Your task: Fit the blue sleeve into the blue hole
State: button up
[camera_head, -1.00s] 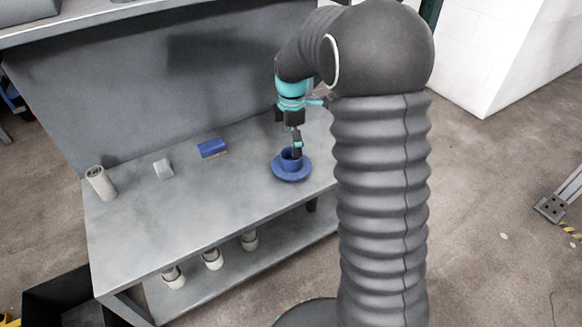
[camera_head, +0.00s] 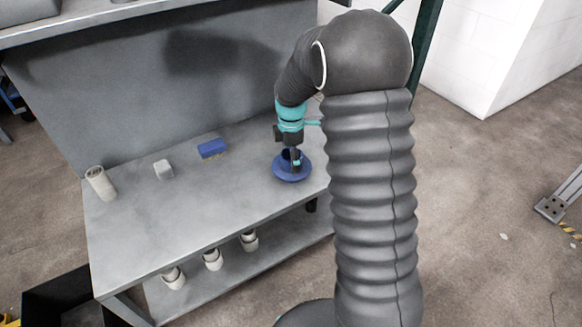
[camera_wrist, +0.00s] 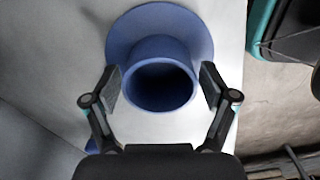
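The blue sleeve (camera_wrist: 160,51) is a round, open-topped tube with a dark inside. It stands upright within the wide blue ring (camera_wrist: 128,33), whose hole is hidden by the sleeve. In the head view the ring (camera_head: 302,174) lies on the grey table near its right end, with the sleeve mostly behind my gripper (camera_head: 294,160). In the wrist view my gripper (camera_wrist: 160,85) has one finger on each side of the sleeve, with narrow gaps visible. It looks open. How deep the sleeve sits cannot be told.
A blue block (camera_head: 212,148), a small white block (camera_head: 163,169) and a pale tube (camera_head: 101,184) stand left on the grey table (camera_head: 185,215). Several pale cups (camera_head: 212,259) are on the lower shelf. The table front is clear. A back panel (camera_head: 150,100) rises behind.

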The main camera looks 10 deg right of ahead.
jog(key=c, duration=0.9)
jog(key=shift+c, duration=0.2)
